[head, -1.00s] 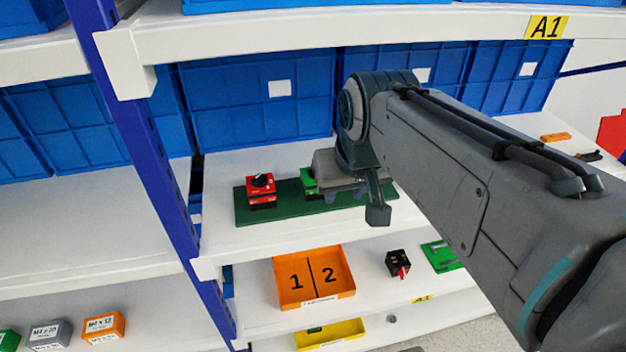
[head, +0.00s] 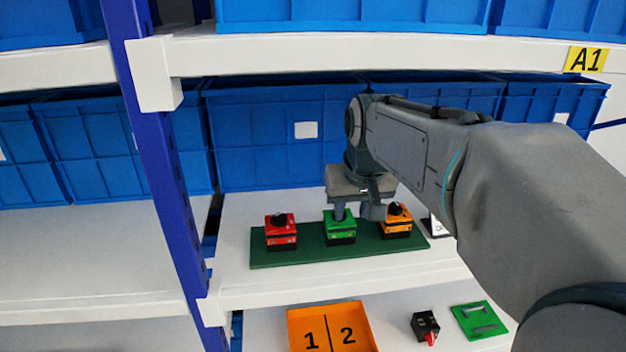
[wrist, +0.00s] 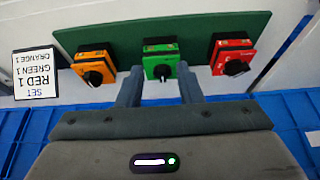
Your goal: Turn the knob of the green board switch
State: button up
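The green switch (head: 341,231) stands in the middle of a dark green board (head: 290,256), between a red switch (head: 281,236) and an orange switch (head: 397,222). My gripper (wrist: 158,71) is open, with one finger on each side of this knob and a visible gap to each finger. I cannot tell how deep the tips reach. In the head view, my gripper hangs over the green switch and hides its knob.
A white card (wrist: 36,75) reads, upside down, SET RED 1 GREEN 1 ORANGE 1. Blue bins (head: 265,140) stand behind the board. A shelf (head: 400,60) runs above my arm. A blue post (head: 160,160) rises left. An orange tray (head: 330,325) lies on the shelf below.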

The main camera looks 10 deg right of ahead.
jog(key=w+f, duration=0.1)
jog(key=w, duration=0.1)
jog(key=w+f+p, duration=0.1)
jog(key=w, duration=0.2)
jog(key=w+f, duration=0.1)
jog(key=w, duration=0.1)
jog(key=shift+w+f, duration=0.2)
jog(key=shift+w, duration=0.1)
jog(key=shift+w+f, duration=0.3)
jog(key=shift+f, duration=0.35)
grip_shut()
